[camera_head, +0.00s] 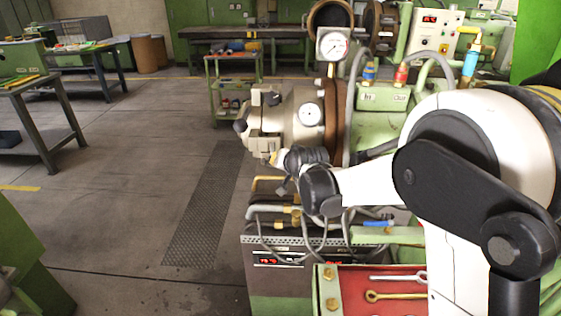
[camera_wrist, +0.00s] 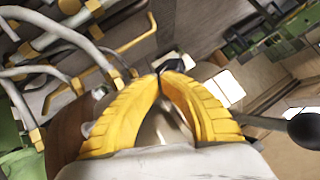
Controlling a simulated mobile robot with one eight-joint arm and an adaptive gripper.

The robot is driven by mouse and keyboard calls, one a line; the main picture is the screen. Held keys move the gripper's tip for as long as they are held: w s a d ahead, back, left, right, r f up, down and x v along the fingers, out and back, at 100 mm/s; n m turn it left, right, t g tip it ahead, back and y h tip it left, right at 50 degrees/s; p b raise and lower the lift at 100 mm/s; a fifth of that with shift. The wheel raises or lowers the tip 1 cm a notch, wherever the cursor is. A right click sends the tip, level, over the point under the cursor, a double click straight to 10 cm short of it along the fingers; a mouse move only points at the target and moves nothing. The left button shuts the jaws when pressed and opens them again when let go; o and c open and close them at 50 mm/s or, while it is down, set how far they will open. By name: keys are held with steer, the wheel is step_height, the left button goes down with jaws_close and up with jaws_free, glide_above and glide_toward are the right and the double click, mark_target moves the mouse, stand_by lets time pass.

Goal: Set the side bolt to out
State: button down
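My gripper (camera_wrist: 164,77) shows in the wrist view as two yellow ribbed fingers that curve in until their tips almost meet. A small black piece (camera_wrist: 172,65) lies right at the tips. I cannot tell whether it is gripped, only behind them, or the side bolt. In the head view my arm reaches left to the metal extruder head (camera_head: 292,120), with its end beside the lower part of the head. The fingers are not clear there. I cannot make out the side bolt or its position for sure.
A black ball knob on a rod (camera_wrist: 305,130) stands right of the fingers. Bent pipes with yellow fittings (camera_wrist: 100,60) lie to the left. A red tray with wrenches (camera_head: 350,290) is below my arm. The floor to the left (camera_head: 120,170) is clear.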

steer(key=shift+w+f, duration=0.2)
steer(key=shift+f, duration=0.25)
stand_by(0.4)
